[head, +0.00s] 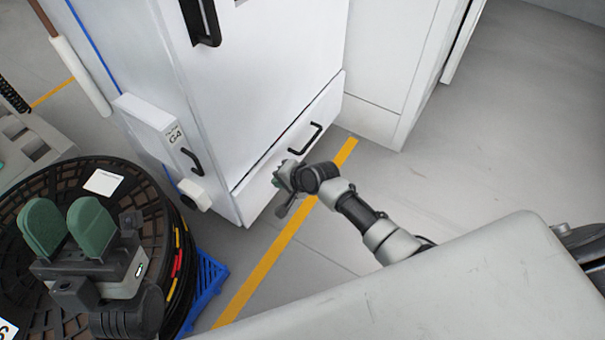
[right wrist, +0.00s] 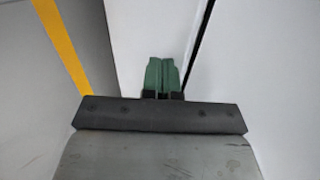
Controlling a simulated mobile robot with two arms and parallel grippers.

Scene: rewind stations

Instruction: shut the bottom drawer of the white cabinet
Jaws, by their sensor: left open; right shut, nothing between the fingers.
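The white cabinet (head: 250,75) stands at the upper middle of the head view. Its bottom drawer (head: 325,113), with a black bar handle (head: 304,138), stands slightly out from the body, with a narrow dark gap along its top edge. My right gripper (head: 279,180) is at the drawer's front, near its lower part, left of the handle. In the right wrist view its green fingers (right wrist: 161,75) are shut together with nothing between them, close to the white drawer front; contact cannot be told. My left gripper (head: 68,228) is open and empty, with green pads apart, at the left.
A large black reel (head: 150,205) with coloured cable stands at the lower left, under my left gripper, by a blue pallet (head: 208,285). A small white box (head: 150,125) with a handle is on the cabinet's left side. A yellow floor line (head: 265,265) crosses clear grey floor.

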